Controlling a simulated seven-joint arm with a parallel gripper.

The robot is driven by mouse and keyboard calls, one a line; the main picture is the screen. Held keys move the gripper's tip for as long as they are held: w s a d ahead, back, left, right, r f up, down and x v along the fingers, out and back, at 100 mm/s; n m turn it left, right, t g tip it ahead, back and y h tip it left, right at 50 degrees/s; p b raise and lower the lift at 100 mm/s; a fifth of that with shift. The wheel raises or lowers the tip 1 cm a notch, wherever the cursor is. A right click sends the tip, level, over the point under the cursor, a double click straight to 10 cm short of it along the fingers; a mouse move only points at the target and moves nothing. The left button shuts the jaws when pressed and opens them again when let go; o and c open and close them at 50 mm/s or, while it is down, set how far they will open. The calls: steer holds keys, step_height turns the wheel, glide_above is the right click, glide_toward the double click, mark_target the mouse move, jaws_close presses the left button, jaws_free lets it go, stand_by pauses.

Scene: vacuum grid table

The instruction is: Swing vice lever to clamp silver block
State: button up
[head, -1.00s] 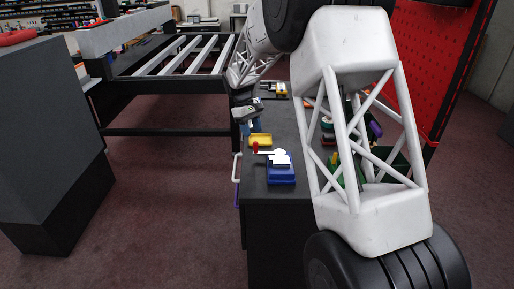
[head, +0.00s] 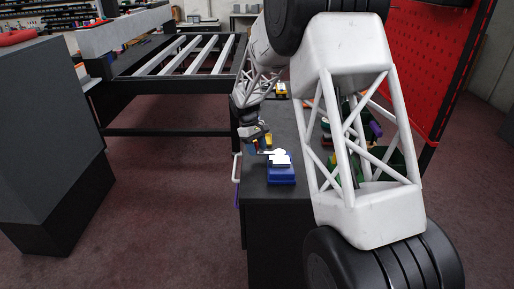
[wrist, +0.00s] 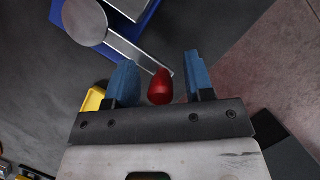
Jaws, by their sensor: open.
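The blue vice (head: 281,174) stands on the dark bench top, with the pale silver block (head: 282,162) on top of it. In the wrist view the vice's blue edge (wrist: 146,24) shows at the top. The lever (wrist: 128,50) is a silver bar running from a round silver hub (wrist: 85,20) to a red knob (wrist: 160,88). My gripper (wrist: 162,78) is open, with one blue finger on each side of the red knob and a gap visible on both sides. In the head view my gripper (head: 254,148) is at the left of the vice and hides the knob.
A yellow bin (wrist: 93,99) lies left of the fingers in the wrist view, partly hidden. The bench's left edge is close to my gripper, with red floor (wrist: 270,75) beyond it. Green and other items (head: 375,130) stand at the bench's right side.

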jaws_close()
steer(key=shift+w, duration=0.15)
stand_by(0.4)
steer(key=w+m, duration=0.1)
steer(key=w+m+y, duration=0.1)
steer(key=m, duration=0.1)
steer(key=w+m, duration=0.1)
steer(key=shift+w+d+g, duration=0.1)
steer(key=shift+d+g, duration=0.15)
steer(key=shift+g, duration=0.15)
steer(key=shift+w+d+r+m+y, duration=0.1)
steer(key=shift+w+d+m+y, duration=0.25)
steer(key=shift+m, duration=0.4)
steer(key=shift+w+d+f+m+y, duration=0.1)
steer(key=shift+w+d+m+y, duration=0.15)
steer(key=shift+w+m, duration=0.45)
steer(key=shift+w+d+r+m+y, duration=0.15)
steer(key=shift+w+m+y, duration=0.25)
steer(key=shift+m, duration=0.45)
jaws_free()
